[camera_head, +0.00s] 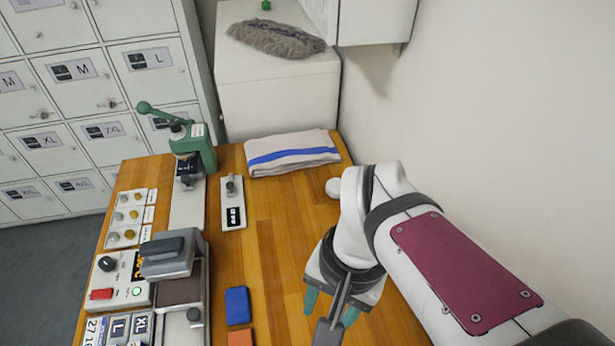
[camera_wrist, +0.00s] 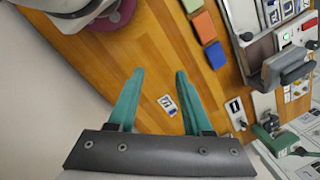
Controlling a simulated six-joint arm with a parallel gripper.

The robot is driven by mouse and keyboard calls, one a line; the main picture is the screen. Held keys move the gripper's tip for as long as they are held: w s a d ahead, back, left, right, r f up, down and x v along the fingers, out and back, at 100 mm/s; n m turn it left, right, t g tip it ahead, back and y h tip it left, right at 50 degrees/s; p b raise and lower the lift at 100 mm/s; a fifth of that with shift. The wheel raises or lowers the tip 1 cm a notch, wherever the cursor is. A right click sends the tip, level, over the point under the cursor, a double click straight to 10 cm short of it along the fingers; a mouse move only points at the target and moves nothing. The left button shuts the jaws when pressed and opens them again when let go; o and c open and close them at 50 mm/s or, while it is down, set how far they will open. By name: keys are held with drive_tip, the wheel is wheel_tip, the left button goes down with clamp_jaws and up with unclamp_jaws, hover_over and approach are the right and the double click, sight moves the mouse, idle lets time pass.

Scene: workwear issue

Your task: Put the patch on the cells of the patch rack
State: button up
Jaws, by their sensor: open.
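A small white patch with dark marks (camera_wrist: 167,104) lies flat on the wooden table. In the wrist view it shows between my two teal fingers, and I cannot read its marks for sure. It does not show in the head view, where my arm covers part of the table. My gripper (camera_wrist: 160,73) is open and empty; in the head view it hangs over the table's right side (camera_head: 330,308). What seems to be the patch rack (camera_head: 118,328) is at the lower left of the head view, with cells marked L and XL, partly cut off by the frame.
A heat press (camera_head: 175,257) and a green lever press (camera_head: 190,150) stand on the left of the table. A blue block (camera_head: 237,305) and an orange block (camera_head: 240,338) lie between them and my gripper. A folded towel (camera_head: 290,152) lies at the back.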

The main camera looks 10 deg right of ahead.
drive_tip(key=w+d+f+m+h, duration=0.1)
drive_tip(key=w+d+f+m, duration=0.15)
drive_tip(key=w, duration=0.55)
drive_tip(key=w+d+f+m, duration=0.2)
drive_tip(key=w+m, duration=0.2)
drive_tip(key=w, duration=0.4)
drive_tip(key=w+d+f+m+h, duration=0.1)
drive_tip(key=w+d+f+m, duration=0.1)
drive_tip(key=w+m, duration=0.35)
drive_tip(key=shift+n, duration=0.8)
drive_tip(key=f, duration=0.5)
drive_tip(key=w+f, duration=0.1)
drive_tip(key=f, duration=0.4)
drive_tip(key=w+f, duration=0.1)
drive_tip(key=f, duration=0.4)
drive_tip(key=shift+w+f, duration=0.1)
drive_tip(key=shift+f, duration=0.2)
clamp_jaws()
